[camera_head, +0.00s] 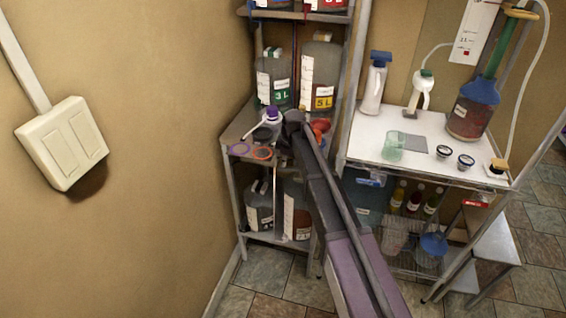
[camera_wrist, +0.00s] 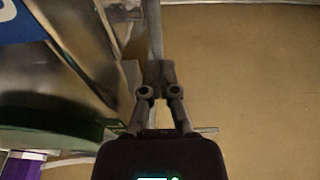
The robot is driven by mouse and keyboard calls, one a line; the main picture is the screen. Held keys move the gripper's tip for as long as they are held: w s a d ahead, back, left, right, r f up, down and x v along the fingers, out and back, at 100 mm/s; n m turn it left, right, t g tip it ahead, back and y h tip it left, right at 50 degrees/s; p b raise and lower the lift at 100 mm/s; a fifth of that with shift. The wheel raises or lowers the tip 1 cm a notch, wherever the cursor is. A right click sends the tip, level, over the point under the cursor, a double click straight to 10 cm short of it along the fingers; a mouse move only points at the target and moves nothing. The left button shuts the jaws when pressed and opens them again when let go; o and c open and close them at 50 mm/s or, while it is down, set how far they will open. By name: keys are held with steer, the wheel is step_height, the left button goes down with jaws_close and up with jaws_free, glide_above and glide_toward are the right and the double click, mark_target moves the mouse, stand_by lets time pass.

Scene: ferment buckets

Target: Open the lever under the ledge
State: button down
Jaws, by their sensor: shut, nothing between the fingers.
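My arm reaches up to the middle ledge (camera_head: 235,132) of the narrow shelf unit in the head view, and its dark end hides part of that ledge. In the wrist view my gripper (camera_wrist: 155,72) is shut, its fingertips together and nothing held. A thin grey upright bar (camera_wrist: 155,28) shows just beyond the fingertips; I cannot tell whether they touch. A short thin bar (camera_wrist: 207,130) crosses behind the gripper. I cannot pick out the lever with certainty in either view.
A 3 L container (camera_head: 274,85) and a 5 L container (camera_head: 318,80) stand behind the ledge. A purple-capped item (camera_head: 272,113) and coloured rings (camera_head: 262,153) are on it. A white table (camera_head: 370,150) with bottles stands right. Tan wall (camera_wrist: 255,80) fills the wrist view's right.

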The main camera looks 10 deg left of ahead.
steer(key=shift+f, duration=0.3)
steer(key=shift+f+b, duration=0.25)
steer(key=shift+b, duration=0.2)
steer(key=shift+a, duration=0.1)
steer(key=shift+r, duration=0.2)
steer(key=shift+r+p, duration=0.65)
steer(key=shift+p, duration=0.2)
steer(key=shift+r, duration=0.15)
steer(key=r+p, duration=0.2)
steer(key=a+r+p, duration=0.1)
steer(key=r+p, duration=0.1)
steer(key=shift+w+a, duration=0.1)
step_height(320, 180, up, 9)
steer(key=p, duration=0.9)
steer(key=shift+d+r+p, duration=0.2)
steer(key=shift+d+p, duration=0.15)
steer(key=shift+d, duration=0.1)
